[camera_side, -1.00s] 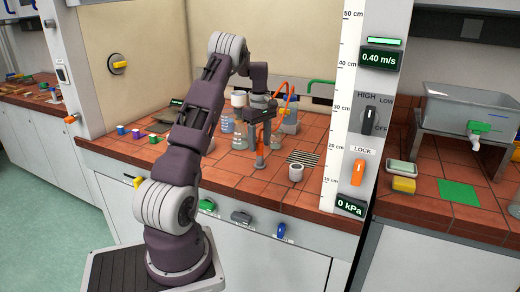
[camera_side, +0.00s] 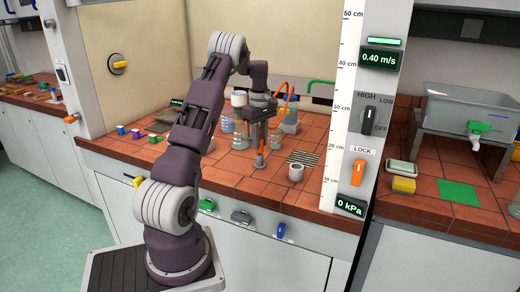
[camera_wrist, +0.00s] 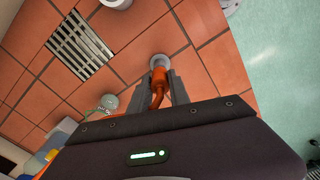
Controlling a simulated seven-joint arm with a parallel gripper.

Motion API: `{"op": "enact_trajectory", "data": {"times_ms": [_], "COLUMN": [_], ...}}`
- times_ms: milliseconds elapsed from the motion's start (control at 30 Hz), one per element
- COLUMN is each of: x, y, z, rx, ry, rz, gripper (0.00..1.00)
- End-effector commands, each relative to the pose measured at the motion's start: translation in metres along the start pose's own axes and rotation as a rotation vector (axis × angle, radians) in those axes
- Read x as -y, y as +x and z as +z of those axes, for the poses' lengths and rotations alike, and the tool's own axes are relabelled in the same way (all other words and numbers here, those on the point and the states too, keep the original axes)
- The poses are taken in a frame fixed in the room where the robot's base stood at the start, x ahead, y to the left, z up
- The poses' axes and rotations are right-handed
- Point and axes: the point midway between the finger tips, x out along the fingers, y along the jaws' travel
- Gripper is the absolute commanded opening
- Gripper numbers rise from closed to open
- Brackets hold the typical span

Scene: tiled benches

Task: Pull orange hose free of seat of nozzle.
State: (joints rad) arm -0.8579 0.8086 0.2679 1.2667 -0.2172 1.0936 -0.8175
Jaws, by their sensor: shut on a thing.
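My gripper (camera_wrist: 160,92) points down at the bench, its two grey fingers shut on the orange hose (camera_wrist: 156,97). In the side view my gripper (camera_side: 262,143) is low over the tiles, in front of the glassware. The hose (camera_side: 284,92) arches behind the wrist in that view. The nozzle (camera_wrist: 160,61) is a small grey round piece just beyond the fingertips in the wrist view. The hose end and the nozzle lie close together; the fingers hide part of the join, and I cannot tell how deep the hose sits.
A grey slotted grate (camera_wrist: 80,45) lies on the tiles, with a small white cup (camera_side: 296,172) near it in the side view. Glass flasks (camera_side: 240,138) stand close behind my gripper. The tiles at the bench front are mostly clear.

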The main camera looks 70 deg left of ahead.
Motion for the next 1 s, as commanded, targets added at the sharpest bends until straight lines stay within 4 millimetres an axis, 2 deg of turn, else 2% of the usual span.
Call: {"op": "enact_trajectory", "data": {"times_ms": [400, 833, 1000], "x": [0.0, 0.0, 0.0], "y": [-0.021, -0.025, -0.038], "z": [0.0, 0.0, 0.0], "rx": [-0.001, 0.0, -0.001], "ry": [0.001, 0.0, 0.0], "rz": [0.001, 0.0, 0.001], "gripper": [0.0, 0.0, 0.0]}}
